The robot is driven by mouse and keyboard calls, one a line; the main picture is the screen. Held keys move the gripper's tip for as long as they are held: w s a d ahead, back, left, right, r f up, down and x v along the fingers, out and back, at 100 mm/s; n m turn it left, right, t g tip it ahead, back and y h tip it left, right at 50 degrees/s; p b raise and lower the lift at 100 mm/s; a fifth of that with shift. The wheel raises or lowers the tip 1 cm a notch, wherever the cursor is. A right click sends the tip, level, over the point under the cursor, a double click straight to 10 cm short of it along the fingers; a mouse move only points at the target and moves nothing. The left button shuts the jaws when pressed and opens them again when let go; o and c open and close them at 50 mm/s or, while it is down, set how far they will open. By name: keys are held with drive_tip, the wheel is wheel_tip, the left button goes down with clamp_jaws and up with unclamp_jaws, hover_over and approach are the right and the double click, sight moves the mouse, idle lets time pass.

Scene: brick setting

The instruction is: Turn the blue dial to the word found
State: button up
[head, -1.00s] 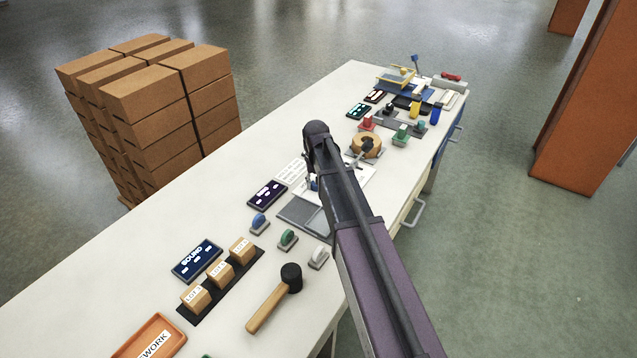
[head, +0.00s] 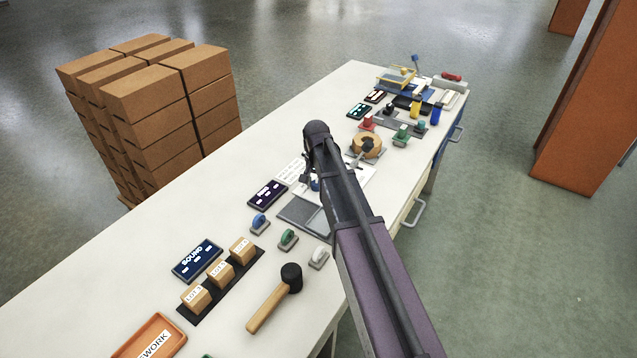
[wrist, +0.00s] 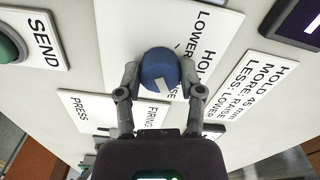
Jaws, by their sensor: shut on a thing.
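The blue dial (wrist: 158,70) is a round knob with a white pointer mark, which lies on its lower right side in the wrist view. It sits on a white plate (wrist: 115,25) lettered LOWER and HOLD, with a third word partly hidden by the dial and finger. My gripper (wrist: 158,82) has one finger on each side of the dial and is shut on it. In the head view my gripper (head: 312,184) is mostly hidden behind my arm, with a bit of blue showing. A dark blue sign (head: 197,259) carries a word that may read FOUND or SOUND.
Near the dial are a SEND plate (wrist: 42,38), a PRESS and FIRING plate (wrist: 75,103) and a HOLD 45 mm card (wrist: 250,85).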

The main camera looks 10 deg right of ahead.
drive_tip(key=shift+w, duration=0.15)
drive_tip(key=o, duration=1.2)
drive_tip(key=shift+c, duration=0.2)
